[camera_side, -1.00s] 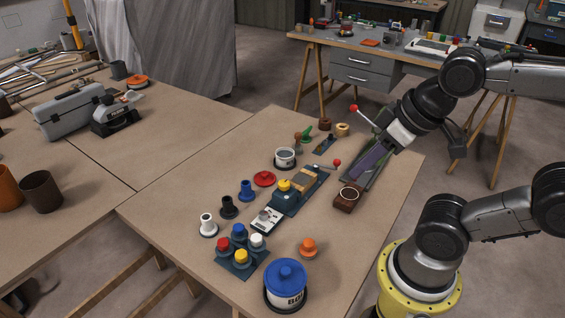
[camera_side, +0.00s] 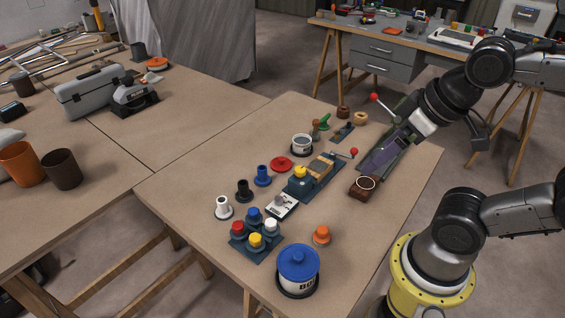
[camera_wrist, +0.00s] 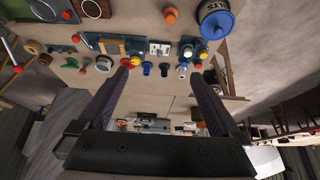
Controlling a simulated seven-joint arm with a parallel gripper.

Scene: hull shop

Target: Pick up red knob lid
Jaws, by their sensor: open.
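The red knob lid (camera_side: 281,163) lies flat on the brown table, between the white open pot and the blue knobbed piece. In the wrist view the red lid (camera_wrist: 126,62) shows just beyond the tip of the left finger, which may cover part of it. My gripper (camera_side: 376,166) is above the table's right part, right of the lid and apart from it. In the wrist view my gripper (camera_wrist: 161,76) has its two dark purple fingers wide apart with nothing held between them.
A white pot (camera_side: 301,147) stands behind the lid. A blue knobbed piece (camera_side: 262,177) stands in front, and a dark fixture with a yellow knob (camera_side: 300,173) to the right. A wooden block with a ring (camera_side: 362,188) is near my gripper.

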